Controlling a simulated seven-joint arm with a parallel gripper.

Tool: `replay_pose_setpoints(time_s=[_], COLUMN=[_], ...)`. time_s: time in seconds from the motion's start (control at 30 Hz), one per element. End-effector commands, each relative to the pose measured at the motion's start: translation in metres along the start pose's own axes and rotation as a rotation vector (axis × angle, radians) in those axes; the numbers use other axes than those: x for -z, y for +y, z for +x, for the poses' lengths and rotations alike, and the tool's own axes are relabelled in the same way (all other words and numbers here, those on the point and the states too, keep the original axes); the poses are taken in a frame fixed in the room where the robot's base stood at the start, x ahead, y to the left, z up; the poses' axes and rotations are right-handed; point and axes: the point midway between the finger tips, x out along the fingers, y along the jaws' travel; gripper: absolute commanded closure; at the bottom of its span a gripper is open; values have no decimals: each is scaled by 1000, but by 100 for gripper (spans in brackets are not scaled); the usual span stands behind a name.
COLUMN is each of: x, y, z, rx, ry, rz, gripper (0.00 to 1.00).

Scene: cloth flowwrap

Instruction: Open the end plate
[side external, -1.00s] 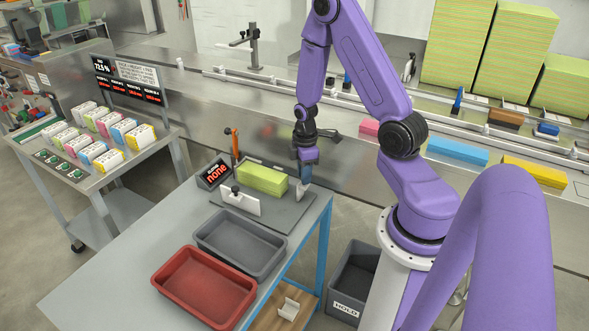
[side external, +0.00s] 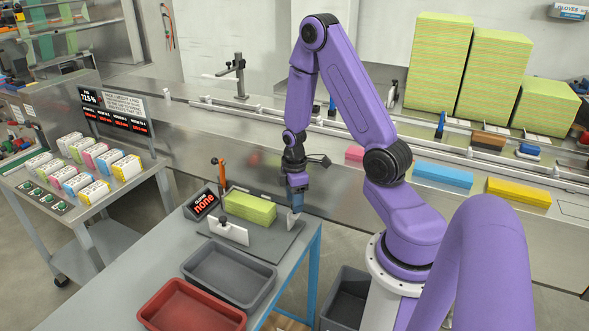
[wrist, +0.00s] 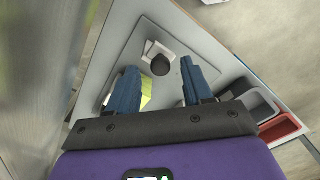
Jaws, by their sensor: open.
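A white upright plate with a black knob (side external: 229,232) stands on the grey base plate (side external: 268,243), at the front of a yellow-green stack (side external: 250,208). My gripper (side external: 296,208) points down at the right end of this stack, beside a small white piece (side external: 293,221) that it partly hides. In the wrist view my gripper (wrist: 160,90) has its blue fingers spread apart with nothing held. A white part with a black knob (wrist: 159,65) lies beyond the fingertips; I cannot tell which of the two white parts it is. The stack (wrist: 147,91) shows partly behind the left finger.
A grey tray (side external: 228,274) and a red tray (side external: 190,308) lie in front. The conveyor (side external: 340,190) runs behind.

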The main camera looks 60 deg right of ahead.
Motion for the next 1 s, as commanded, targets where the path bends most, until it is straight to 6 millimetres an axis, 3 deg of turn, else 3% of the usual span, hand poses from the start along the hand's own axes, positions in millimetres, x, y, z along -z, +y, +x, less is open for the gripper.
replay_pose_setpoints(time_s=[1.0], x=[0], y=[0], z=[-149], rx=[-4], ry=[2], rz=[-1], gripper=[50])
